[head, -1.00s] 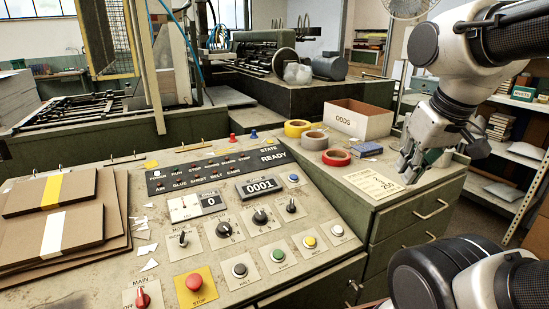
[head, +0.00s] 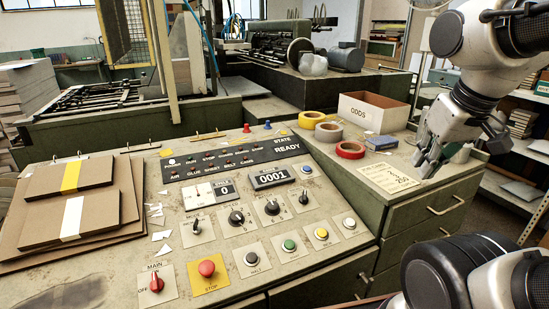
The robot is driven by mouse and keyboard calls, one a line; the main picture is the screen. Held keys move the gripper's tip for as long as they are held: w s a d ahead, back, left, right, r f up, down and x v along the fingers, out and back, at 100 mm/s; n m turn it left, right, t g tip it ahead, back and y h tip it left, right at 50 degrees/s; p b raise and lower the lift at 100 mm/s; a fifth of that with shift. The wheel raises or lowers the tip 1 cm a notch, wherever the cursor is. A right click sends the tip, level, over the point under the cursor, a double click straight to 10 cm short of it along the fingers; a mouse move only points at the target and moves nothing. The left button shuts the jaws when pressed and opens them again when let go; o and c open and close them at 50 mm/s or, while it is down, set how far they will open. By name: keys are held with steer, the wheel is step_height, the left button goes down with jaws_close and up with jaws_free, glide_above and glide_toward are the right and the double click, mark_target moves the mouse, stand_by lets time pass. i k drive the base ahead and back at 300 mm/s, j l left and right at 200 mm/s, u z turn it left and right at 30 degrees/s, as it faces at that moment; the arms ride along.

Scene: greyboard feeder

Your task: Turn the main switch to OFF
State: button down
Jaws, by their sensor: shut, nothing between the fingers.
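The main switch is a red rotary knob (head: 156,283) on a pale plate marked MAIN (head: 153,268), at the lower left of the sloping control panel (head: 330,222). OFF is printed to the left of the knob. The knob's pointer looks roughly upright, towards MAIN. My gripper (head: 424,168) is shut and empty. It hangs at the right of the view, over the side cabinet top near the paper note, far to the right of the main switch and apart from it.
A red STOP button (head: 206,268) on a yellow plate sits just right of the switch. Stacked greyboard (head: 65,213) lies on the panel's left. Tape rolls (head: 350,150), an ODDS box (head: 374,113) and a paper note (head: 390,179) are near my gripper. The display reads READY.

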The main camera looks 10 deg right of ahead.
mark_target(157, 284)
steer(key=u, duration=1.3)
